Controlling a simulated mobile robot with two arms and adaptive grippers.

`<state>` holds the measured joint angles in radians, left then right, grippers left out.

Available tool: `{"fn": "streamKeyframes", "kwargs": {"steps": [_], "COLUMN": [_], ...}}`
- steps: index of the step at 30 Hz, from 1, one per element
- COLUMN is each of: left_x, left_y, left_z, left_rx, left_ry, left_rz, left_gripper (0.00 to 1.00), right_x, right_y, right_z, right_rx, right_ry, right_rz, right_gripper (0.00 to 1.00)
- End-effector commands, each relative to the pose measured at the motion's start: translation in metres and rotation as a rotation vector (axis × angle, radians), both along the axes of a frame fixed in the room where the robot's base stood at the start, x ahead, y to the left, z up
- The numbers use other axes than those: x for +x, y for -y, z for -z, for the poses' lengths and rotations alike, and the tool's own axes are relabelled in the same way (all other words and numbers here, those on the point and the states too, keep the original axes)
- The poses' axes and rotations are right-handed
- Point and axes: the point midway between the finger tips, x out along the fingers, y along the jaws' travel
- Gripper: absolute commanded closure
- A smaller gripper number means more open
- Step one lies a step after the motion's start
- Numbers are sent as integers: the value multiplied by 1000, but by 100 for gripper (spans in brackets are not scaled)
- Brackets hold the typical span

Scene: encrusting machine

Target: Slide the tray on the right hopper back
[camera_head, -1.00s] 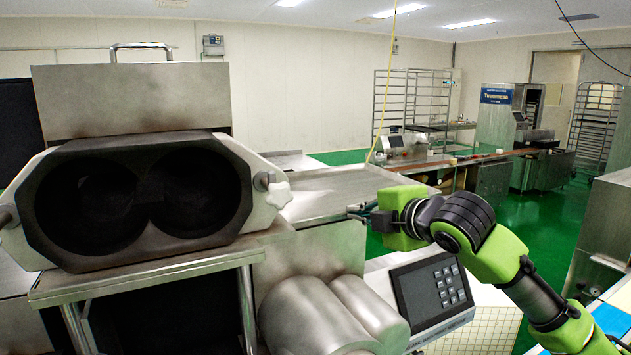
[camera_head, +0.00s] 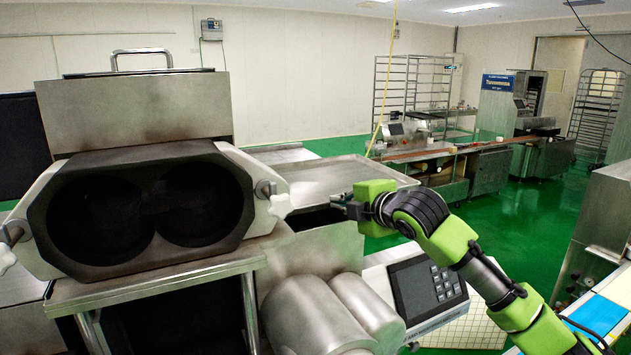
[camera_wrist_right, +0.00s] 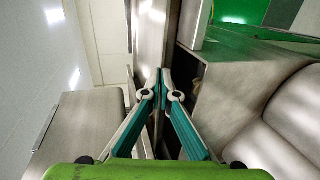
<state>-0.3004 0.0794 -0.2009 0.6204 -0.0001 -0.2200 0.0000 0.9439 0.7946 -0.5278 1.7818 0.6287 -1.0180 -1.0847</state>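The steel tray (camera_head: 318,180) is a flat, low-rimmed plate to the right of the dark double-mouthed hopper (camera_head: 150,155) in the head view. My right gripper (camera_head: 338,201), on a green and black arm, is at the tray's front rim with its fingers pointing left. In the right wrist view the finger tips (camera_wrist_right: 163,72) come together at the end of the tray (camera_wrist_right: 150,30), which shows nearly edge-on. They look shut on its rim, though the contact itself is small and partly hidden. My left gripper is not in view.
A white knob (camera_head: 281,205) sticks out beside the hopper, left of my right gripper. Steel rollers (camera_head: 320,315) and a keypad panel (camera_head: 428,291) lie below the tray. Green floor (camera_head: 515,220) is open to the right, before the background machines and racks.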

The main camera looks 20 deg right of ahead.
Motion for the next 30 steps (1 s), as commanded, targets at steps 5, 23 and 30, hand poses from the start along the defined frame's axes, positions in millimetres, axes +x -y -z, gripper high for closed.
{"fn": "streamKeyframes", "kwargs": {"steps": [5,23,30], "left_x": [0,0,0], "left_y": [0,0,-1], "left_z": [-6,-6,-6], "left_rx": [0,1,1], "left_ry": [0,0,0], "left_rz": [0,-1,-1], "left_gripper": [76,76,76], "right_x": [13,42,35], "right_y": [-2,-7,-4], "right_z": [0,2,2], "right_rx": [2,0,-1], "right_ry": [-2,-3,-2], "right_rz": [0,-1,0], "right_gripper": [100,100,100]}}
